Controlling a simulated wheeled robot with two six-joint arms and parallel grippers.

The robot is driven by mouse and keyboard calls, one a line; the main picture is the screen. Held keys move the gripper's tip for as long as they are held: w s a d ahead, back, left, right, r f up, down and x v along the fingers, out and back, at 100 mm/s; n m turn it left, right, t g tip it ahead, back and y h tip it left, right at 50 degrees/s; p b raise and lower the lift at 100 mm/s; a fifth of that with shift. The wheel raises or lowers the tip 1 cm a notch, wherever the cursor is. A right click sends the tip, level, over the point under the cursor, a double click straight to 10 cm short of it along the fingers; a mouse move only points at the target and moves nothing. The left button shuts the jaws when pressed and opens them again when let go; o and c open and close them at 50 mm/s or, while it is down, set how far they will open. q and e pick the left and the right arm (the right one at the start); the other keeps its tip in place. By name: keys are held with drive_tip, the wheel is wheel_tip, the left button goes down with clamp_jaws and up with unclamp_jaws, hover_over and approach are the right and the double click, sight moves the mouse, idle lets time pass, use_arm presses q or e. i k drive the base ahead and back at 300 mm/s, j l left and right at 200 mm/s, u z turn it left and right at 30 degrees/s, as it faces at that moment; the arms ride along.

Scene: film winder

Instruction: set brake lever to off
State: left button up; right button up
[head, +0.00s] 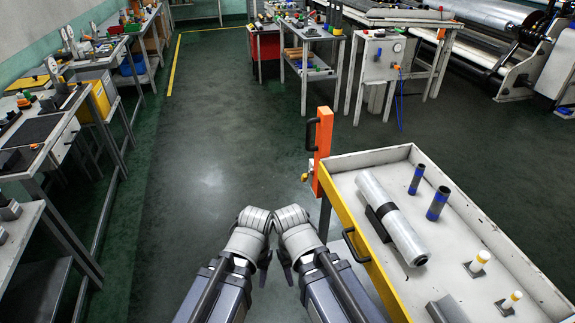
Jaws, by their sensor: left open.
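The film winder (497,28) stands at the far top right, with a large shiny film roll and dark end parts. I cannot make out a brake lever on it at this distance. My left gripper (262,279) hangs at the bottom centre, pointing down over the floor, with its jaws mostly hidden behind the wrist. My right gripper (289,276) is close beside it, also pointing down; its jaw opening cannot be seen. Neither gripper is near the winder, and I see nothing held in either one.
A white-topped cart (455,238) with a yellow edge and an orange post (323,142) stands close on the right. It carries a film roll (392,218) and several small cylinders. Workbenches (38,135) line the left side. The green floor (215,150) ahead is clear.

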sight(304, 176)
drive_tip(key=i+j+u, duration=0.1)
drive_tip(key=i, duration=0.4)
drive_tip(key=i+j, duration=0.25)
drive_tip(key=i, duration=0.25)
drive_tip(key=i+j+u, duration=0.15)
drive_tip(key=i, duration=0.35)
